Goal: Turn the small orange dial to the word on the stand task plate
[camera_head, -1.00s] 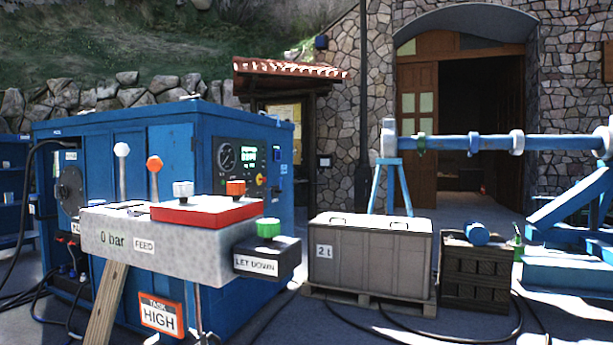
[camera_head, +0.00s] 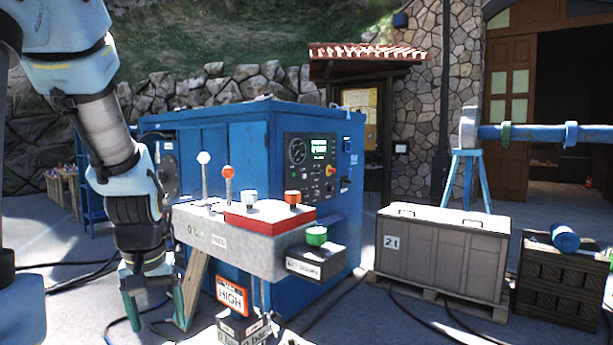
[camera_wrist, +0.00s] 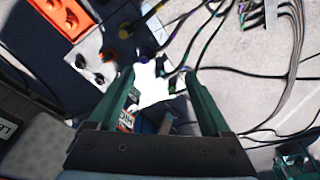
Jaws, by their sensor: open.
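The small orange dial (camera_head: 293,197) sits on the red plate (camera_head: 270,217) on top of the grey control block (camera_head: 230,238), beside a white-topped dial (camera_head: 250,197). I cannot read its setting. The task plate (camera_head: 232,295) below the block reads HIGH. My gripper (camera_head: 152,295) hangs at the left, below the block's level, pointing down. It is open and empty, apart from the dial. In the wrist view, my gripper (camera_wrist: 160,85) shows both fingers spread, with part of an orange-edged plate (camera_wrist: 126,120) seen between them.
Two levers, white-tipped (camera_head: 203,158) and orange-tipped (camera_head: 228,172), stand by the block's left part. A green knob (camera_head: 316,236) sits on the LET DOWN box (camera_head: 315,262). The blue machine (camera_head: 262,150) stands behind. A grey crate (camera_head: 440,255) is at the right. Cables lie on the ground.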

